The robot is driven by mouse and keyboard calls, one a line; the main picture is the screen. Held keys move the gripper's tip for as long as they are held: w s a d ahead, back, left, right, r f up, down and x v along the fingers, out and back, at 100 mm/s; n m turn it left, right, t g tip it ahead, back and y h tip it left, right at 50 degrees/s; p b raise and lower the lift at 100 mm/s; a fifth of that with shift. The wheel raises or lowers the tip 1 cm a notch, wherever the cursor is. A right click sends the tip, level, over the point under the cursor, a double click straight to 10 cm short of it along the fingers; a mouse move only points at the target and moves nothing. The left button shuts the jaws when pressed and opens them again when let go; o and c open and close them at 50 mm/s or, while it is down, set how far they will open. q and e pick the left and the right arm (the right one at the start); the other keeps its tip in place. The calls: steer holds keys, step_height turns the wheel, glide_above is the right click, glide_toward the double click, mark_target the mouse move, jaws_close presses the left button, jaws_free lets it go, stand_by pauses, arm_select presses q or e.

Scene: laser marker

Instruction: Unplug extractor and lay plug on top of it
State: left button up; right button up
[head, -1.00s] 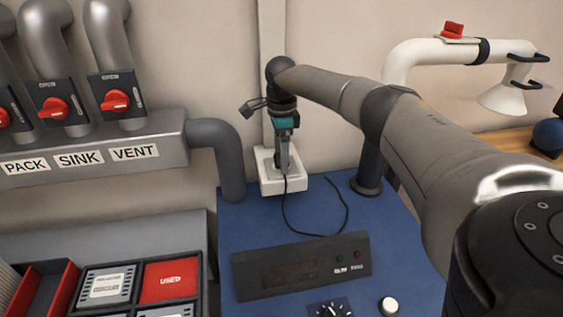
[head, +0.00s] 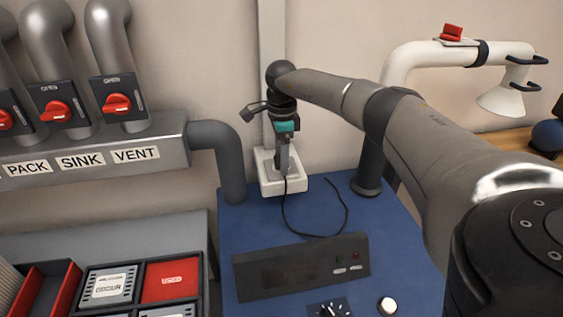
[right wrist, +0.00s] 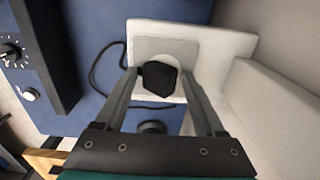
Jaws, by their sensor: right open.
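The extractor is a blue box (head: 390,235) with a dark control panel on its front. A white socket box (head: 295,184) stands behind its back edge, against the wall; it also shows in the right wrist view (right wrist: 222,45). The black plug (right wrist: 158,80) sits over the round socket face, and its black cable (head: 286,212) loops over the blue top. My right gripper (head: 284,168) points down at the socket box. In the right wrist view its open fingers (right wrist: 160,78) stand on either side of the plug, with gaps visible. My left gripper is not in view.
Grey pipes (head: 232,165) and a dark post (head: 369,170) flank the socket box. A white extraction arm (head: 420,52) reaches right. A tray with a red USED compartment (head: 172,281) is at lower left. The middle of the blue top is clear apart from the cable.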

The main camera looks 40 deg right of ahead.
steer(key=shift+s+a+f+p, duration=0.1)
steer(key=shift+s+f+p, duration=0.1)
steer(key=shift+p, duration=0.1)
stand_by(0.4)
jaws_close()
stand_by(0.5)
steer(key=shift+r, duration=0.25)
steer(key=shift+w+r+p, duration=0.1)
steer(key=shift+r+p, duration=2.75)
steer(key=shift+r, duration=0.1)
